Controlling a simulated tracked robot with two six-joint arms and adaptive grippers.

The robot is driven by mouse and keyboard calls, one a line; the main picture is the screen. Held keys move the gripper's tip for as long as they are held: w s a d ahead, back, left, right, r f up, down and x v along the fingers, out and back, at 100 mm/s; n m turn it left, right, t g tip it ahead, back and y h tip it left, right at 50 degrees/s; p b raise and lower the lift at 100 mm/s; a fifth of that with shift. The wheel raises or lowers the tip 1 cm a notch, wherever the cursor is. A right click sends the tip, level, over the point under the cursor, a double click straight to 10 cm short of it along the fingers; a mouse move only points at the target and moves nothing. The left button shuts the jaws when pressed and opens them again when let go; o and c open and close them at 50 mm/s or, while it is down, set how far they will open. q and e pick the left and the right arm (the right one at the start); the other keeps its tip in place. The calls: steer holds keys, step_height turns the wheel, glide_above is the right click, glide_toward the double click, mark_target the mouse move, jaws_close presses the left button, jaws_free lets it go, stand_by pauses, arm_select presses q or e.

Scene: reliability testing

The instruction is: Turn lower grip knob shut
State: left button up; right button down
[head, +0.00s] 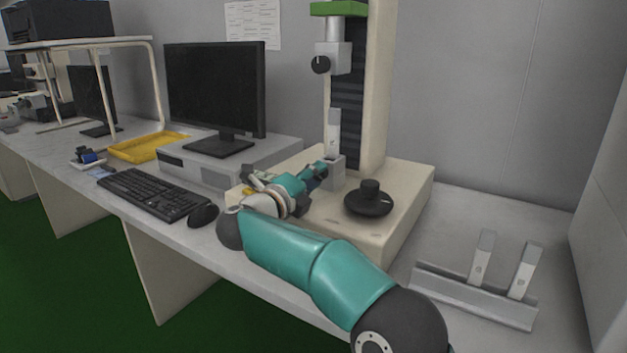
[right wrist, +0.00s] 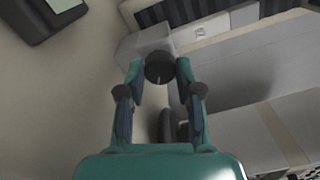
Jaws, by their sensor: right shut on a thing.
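The testing machine's lower grip (head: 337,174) is a grey block on the beige base, with a pale strip (head: 334,130) standing upright in it. Its black lower grip knob (right wrist: 160,67) lies between my right fingertips in the right wrist view. My right gripper (right wrist: 160,72) is shut on this knob, one finger on each side. In the head view my right gripper (head: 319,171) reaches the lower grip from the left and hides the knob. The upper grip (head: 334,58) hangs above, with its own black knob (head: 321,65). My left gripper is not in view.
A black round control (head: 368,200) sits on the base, right of my gripper. A rack (head: 470,297) with two pale strips stands at the right. A monitor (head: 215,92), keyboard (head: 150,194), mouse (head: 203,215) and yellow tray (head: 146,147) are at the left.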

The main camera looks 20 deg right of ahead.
steer(key=shift+f, duration=0.35)
steer(key=c, duration=0.9)
jaws_free()
steer(key=shift+o, duration=0.7)
steer(key=shift+r, duration=0.2)
steer(key=v, duration=1.2)
steer(key=shift+f, duration=0.1)
